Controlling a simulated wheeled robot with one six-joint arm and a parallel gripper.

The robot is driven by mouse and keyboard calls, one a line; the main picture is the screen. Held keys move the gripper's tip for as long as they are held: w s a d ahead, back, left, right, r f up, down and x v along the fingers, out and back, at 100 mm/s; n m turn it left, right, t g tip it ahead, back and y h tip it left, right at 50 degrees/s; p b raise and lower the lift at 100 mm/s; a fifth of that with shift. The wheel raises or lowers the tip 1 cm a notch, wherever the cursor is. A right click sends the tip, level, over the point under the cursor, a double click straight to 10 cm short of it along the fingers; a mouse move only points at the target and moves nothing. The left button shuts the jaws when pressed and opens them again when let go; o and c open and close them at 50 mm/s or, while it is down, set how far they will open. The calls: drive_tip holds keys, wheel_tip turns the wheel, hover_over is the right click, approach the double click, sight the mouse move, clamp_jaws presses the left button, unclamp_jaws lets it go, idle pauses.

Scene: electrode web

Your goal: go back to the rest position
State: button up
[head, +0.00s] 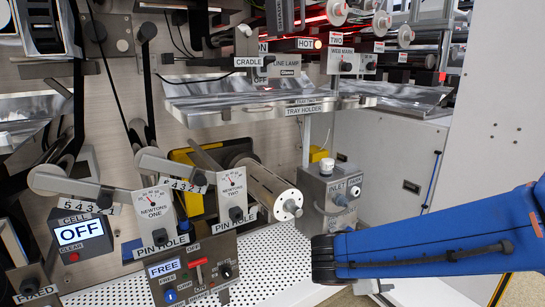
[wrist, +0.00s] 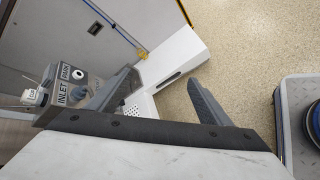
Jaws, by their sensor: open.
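My gripper (wrist: 160,78) shows in the wrist view with its two grey fingers spread apart and nothing between them. It hangs over the pale floor and a white ledge (wrist: 172,62). In the head view my blue arm reaches in from the right edge, and its dark wrist end is at the lower middle. The fingers are mostly hidden there. The inlet box (head: 336,190) stands just behind and above my wrist in the head view. It also shows at the left of the wrist view (wrist: 68,85), beside the left finger, apart from it as far as I can tell.
A control panel reading FREE (head: 190,270) stands left of my arm. The roller (head: 265,188) juts out nearby. The tray holder (head: 270,105) is higher up. A white perforated deck (head: 270,262) lies below. Open speckled floor (wrist: 235,40) is at the right of the wrist view.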

drive_tip(key=s+d+m+g+y, duration=0.3)
drive_tip(key=s+d+m, duration=0.2)
drive_tip(key=s+m, duration=0.3)
drive_tip(key=s+a+r+m+t+y, duration=0.1)
drive_tip(key=s+a+r+m+y, duration=0.1)
drive_tip(key=s+a+m+y, duration=0.2)
drive_tip(key=shift+s+m+y, duration=1)
drive_tip(key=shift+s+m, duration=0.7)
drive_tip(key=shift+s, duration=0.55)
drive_tip(key=shift+a+r, duration=0.1)
